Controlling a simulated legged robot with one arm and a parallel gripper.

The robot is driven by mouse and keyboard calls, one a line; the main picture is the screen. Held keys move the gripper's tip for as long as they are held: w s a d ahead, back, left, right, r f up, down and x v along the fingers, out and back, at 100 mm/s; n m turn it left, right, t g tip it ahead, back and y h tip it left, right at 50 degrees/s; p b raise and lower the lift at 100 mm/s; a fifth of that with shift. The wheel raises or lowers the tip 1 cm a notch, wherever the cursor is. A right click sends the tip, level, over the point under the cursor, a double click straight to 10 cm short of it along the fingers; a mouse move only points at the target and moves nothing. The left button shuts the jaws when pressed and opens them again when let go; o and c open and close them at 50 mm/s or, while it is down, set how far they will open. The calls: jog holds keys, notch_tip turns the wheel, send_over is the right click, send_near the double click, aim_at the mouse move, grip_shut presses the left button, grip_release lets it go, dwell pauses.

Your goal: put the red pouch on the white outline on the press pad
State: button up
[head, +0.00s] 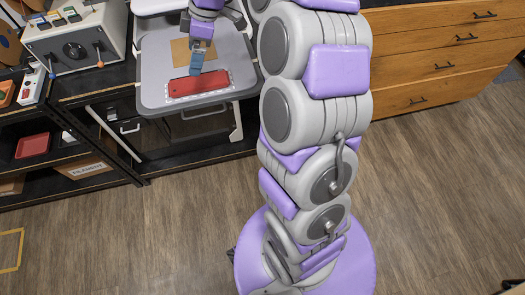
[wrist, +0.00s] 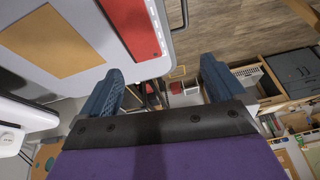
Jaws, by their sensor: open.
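The red pouch (head: 199,84) lies flat on the grey press pad (head: 155,55), near its front edge. White outline marks (head: 233,84) show around the pouch's edges. The pouch (wrist: 128,18) also shows at the top of the wrist view, with white outline marks (wrist: 158,28) along its right side. My gripper (wrist: 160,88) is open, with nothing between its two blue fingers. In the head view my gripper (head: 197,69) is just above and behind the pouch, overlapping its back edge. The gap between gripper and pouch is hard to judge.
A tan square (head: 185,52) lies on the pad behind the pouch. A grey control box (head: 75,45) with knobs stands on the bench to the left. A red tray (head: 33,146) sits on the shelf below. Wooden drawers (head: 440,60) stand at right. The front floor is clear.

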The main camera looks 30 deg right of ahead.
jog(key=s+a+r+m+g+h, duration=0.1)
jog(key=s+a+m, duration=0.1)
jog(key=s, duration=0.4)
jog(key=s+a+r+m, duration=0.1)
jog(key=s+a, duration=0.2)
jog(key=s, duration=0.2)
jog(key=s+f+m+h, duration=0.1)
jog(key=s+m, duration=0.2)
jog(key=s, duration=0.6)
jog(key=s+d+f+m+g+h, duration=0.1)
jog(key=s+m, duration=0.3)
jog(key=s, duration=0.4)
jog(key=s+f+m+h, duration=0.1)
jog(key=s+f+m, duration=0.2)
jog(key=s, duration=0.6)
jog(key=shift+s+d+f+g, duration=0.25)
jog(key=shift+s+d+g, duration=0.05)
jog(key=shift+g, duration=0.1)
jog(key=shift+d, duration=0.2)
